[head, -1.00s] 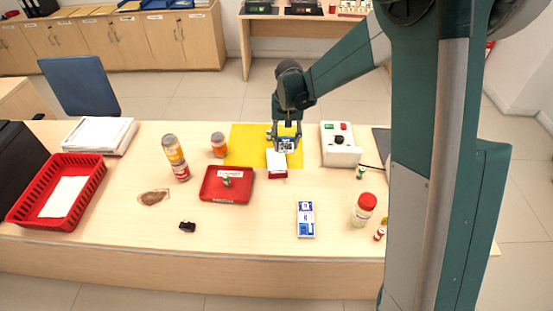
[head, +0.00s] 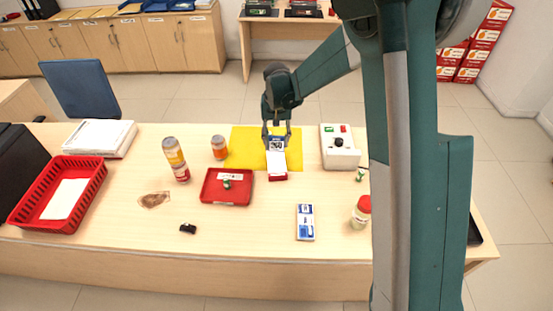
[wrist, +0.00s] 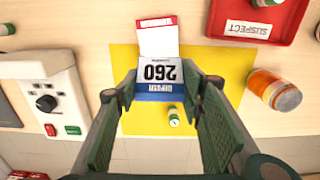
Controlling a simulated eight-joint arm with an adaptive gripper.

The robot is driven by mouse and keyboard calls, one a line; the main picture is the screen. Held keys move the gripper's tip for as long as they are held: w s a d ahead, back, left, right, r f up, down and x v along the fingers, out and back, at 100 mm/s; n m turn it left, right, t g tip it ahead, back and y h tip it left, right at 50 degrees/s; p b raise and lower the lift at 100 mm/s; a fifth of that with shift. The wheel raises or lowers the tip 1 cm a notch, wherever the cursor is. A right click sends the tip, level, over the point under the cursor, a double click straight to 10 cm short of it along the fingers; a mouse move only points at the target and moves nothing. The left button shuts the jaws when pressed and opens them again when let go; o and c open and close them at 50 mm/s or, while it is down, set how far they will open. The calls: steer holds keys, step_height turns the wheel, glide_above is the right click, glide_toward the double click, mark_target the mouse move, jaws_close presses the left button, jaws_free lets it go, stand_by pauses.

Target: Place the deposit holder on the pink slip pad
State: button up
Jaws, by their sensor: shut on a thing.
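The deposit holder (wrist: 160,80), a white and blue block marked 260, sits between the two fingers of my gripper (wrist: 162,88). In the head view my gripper (head: 276,138) is shut on the holder over the front part of the yellow mat (head: 238,152). In the head view the pad (head: 277,168) lies just in front of the holder. I cannot tell whether the holder touches it.
A white box with buttons (head: 338,155) is to the right. A small green-and-white item (wrist: 173,117) stands on the mat close to the holder.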

mark_target(276, 139)
steer(key=shift+f+b, duration=0.3)
steer(key=shift+f, duration=2.2)
steer(key=shift+f, duration=1.9)
steer(key=shift+f+b, duration=0.15)
steer(key=shift+b, duration=0.25)
steer(key=o, duration=0.9)
step_height(276, 139, up, 12)
steer(key=shift+r+p, duration=0.2)
steer(key=shift+p, duration=0.75)
